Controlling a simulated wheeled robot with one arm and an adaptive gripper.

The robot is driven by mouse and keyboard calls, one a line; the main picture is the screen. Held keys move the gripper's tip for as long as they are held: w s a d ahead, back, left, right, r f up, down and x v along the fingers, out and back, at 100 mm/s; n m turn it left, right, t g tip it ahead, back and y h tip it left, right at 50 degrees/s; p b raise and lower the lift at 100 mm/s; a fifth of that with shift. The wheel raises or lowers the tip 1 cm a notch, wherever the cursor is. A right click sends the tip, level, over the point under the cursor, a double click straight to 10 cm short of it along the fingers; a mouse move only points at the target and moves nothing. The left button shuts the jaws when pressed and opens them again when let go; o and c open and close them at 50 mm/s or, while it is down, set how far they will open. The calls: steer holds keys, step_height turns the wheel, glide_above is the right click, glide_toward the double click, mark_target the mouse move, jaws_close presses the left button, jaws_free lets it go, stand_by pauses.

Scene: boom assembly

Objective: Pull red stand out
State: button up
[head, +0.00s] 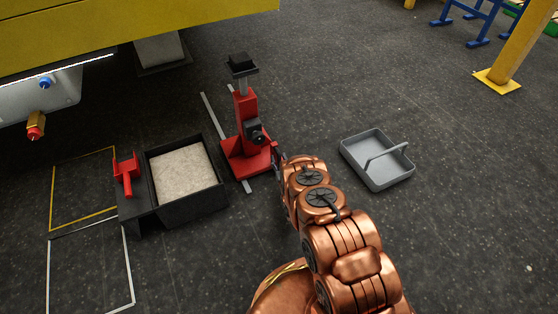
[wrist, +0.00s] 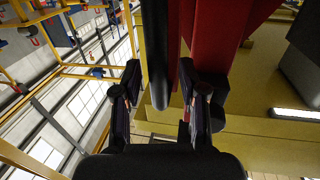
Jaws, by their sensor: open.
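The red stand (head: 245,112) is upright on the floor in the head view, with a wide red base, a grey post and a black top block (head: 242,65). A dark part sits on its right side. My gripper (head: 279,158) is low, close to the right side of the stand's base, partly hidden by my arm. In the wrist view my gripper (wrist: 160,88) is open, its dark fingers apart. A black bar (wrist: 157,50) shows between the fingers, with the red stand (wrist: 220,35) just right of it. I cannot tell whether either finger touches them.
Light strips (head: 211,106) lie on the floor at the stand. Left of it is a black box (head: 187,218) with a pale filling and a red part (head: 127,174). A grey tray (head: 380,178) lies right. A yellow structure (head: 130,30) overhangs the upper left.

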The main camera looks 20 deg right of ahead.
steer(key=shift+s, duration=0.1)
steer(key=s, duration=1.1)
steer(key=shift+s+a, duration=0.35)
steer(key=shift+a, duration=0.1)
stand_by(0.3)
steer(key=shift+r, duration=0.1)
stand_by(0.4)
